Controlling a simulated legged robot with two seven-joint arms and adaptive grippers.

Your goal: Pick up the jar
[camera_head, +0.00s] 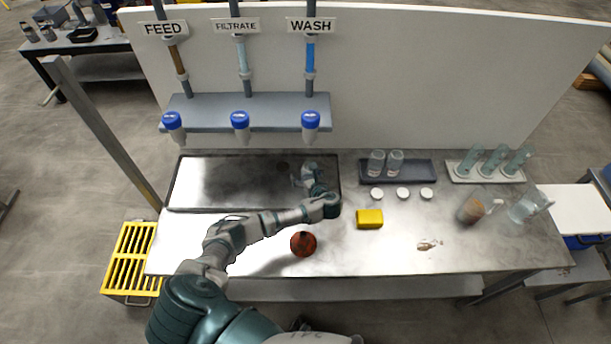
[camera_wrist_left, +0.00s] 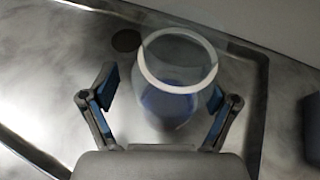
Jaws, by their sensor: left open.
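A clear jar (camera_wrist_left: 178,85) with a white rim and a bluish lower part stands in the wrist view between the two fingers of my left gripper (camera_wrist_left: 158,98). The fingers are open, one on each side of the jar, with a visible gap at the left finger; contact on the right is unclear. In the head view, my left gripper (camera_head: 307,176) is over the right end of the dark sunken tray (camera_head: 225,186), and the jar there is small and hard to separate from the gripper. My right gripper is not in view.
Two glass jars (camera_head: 385,162) stand in a grey tray to the right. White caps (camera_head: 402,193), a yellow sponge (camera_head: 369,219) and a dark red ball (camera_head: 303,244) lie on the bench. Glass vessels (camera_head: 494,162) stand at far right. Blue-topped nozzles (camera_head: 240,122) hang behind.

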